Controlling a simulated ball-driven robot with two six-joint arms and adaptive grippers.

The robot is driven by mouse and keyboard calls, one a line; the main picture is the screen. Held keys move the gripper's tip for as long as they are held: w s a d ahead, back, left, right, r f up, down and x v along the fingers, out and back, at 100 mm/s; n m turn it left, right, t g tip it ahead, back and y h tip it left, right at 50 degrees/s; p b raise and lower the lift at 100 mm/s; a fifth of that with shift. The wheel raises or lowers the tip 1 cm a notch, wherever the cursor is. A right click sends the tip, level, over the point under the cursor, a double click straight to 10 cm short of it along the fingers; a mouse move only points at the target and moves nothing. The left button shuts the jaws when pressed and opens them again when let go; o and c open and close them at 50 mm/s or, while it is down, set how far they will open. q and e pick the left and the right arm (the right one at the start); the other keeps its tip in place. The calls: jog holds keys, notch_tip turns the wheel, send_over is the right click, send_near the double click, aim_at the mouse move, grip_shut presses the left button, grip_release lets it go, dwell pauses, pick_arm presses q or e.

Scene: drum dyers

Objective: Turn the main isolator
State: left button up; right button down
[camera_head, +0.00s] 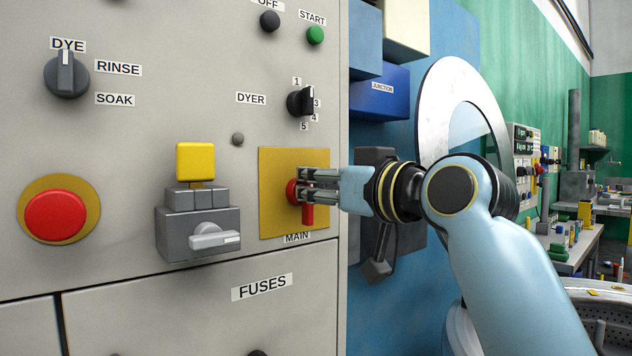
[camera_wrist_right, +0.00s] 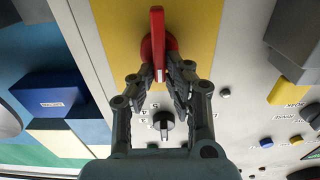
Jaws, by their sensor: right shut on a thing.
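The main isolator is a red rotary handle (camera_head: 307,214) on a yellow plate (camera_head: 280,168) above the MAIN label on the grey panel. Its lower end points down in the head view. My right gripper (camera_head: 302,188) comes in from the right and is shut on the red handle. In the right wrist view the red handle (camera_wrist_right: 157,45) sits between the fingertips of the right gripper (camera_wrist_right: 160,75), with much of it showing beyond them. My left gripper is not in view.
The DYER selector (camera_head: 300,102) is just above the plate. A grey interlock box (camera_head: 190,230) with a yellow block (camera_head: 196,160) juts out to the left. A red push button (camera_head: 55,215) is farther left. Blue boxes (camera_head: 380,95) stand behind my right arm.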

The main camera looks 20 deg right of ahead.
jog(key=shift+w+d+f+m+p, duration=0.1)
jog(key=shift+d+f+m+p, duration=0.15)
jog(key=shift+m+p, duration=2.65)
jog(key=shift+w+d+f+m+p, duration=0.1)
jog(key=shift+d+f+m+p, duration=0.1)
jog(key=shift+m+p, duration=2.7)
jog(key=shift+w+d+f+m+p, duration=0.1)
jog(key=shift+d+f+m+p, duration=0.15)
jog(key=shift+m+p, duration=2.65)
jog(key=shift+m, duration=0.3)
jog(key=c, duration=1.4)
grip_release()
jog(key=shift+f, duration=0.1)
jog(key=shift+o, duration=0.2)
